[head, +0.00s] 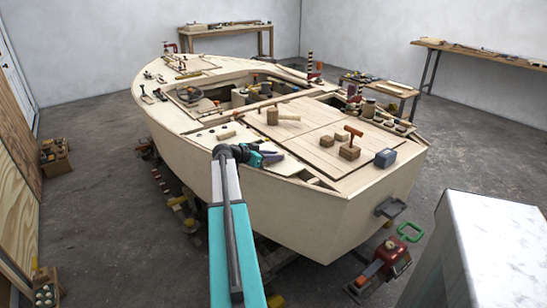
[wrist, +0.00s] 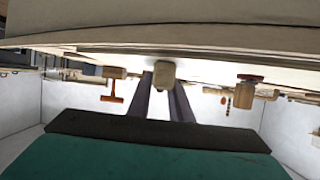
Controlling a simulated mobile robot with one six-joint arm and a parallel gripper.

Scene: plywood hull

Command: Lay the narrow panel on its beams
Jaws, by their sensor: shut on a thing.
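My gripper (head: 268,157) is over the near left edge of the hull's deck, its teal body and purple fingers showing. In the wrist view, where the scene looks upside down, its two dark fingers (wrist: 165,103) reach to a small wooden block (wrist: 164,74) and are shut on it. The block seems to be the grip of the narrow panel, a pale piece (head: 287,167) just beside the gripper in the head view. The gripper and arm hide part of it. I cannot tell whether it touches the beams, which I cannot make out.
Wider deck panels (head: 310,128) lie beyond. A small block (head: 226,134) lies left of the gripper. An open cockpit (head: 235,98) is farther back.

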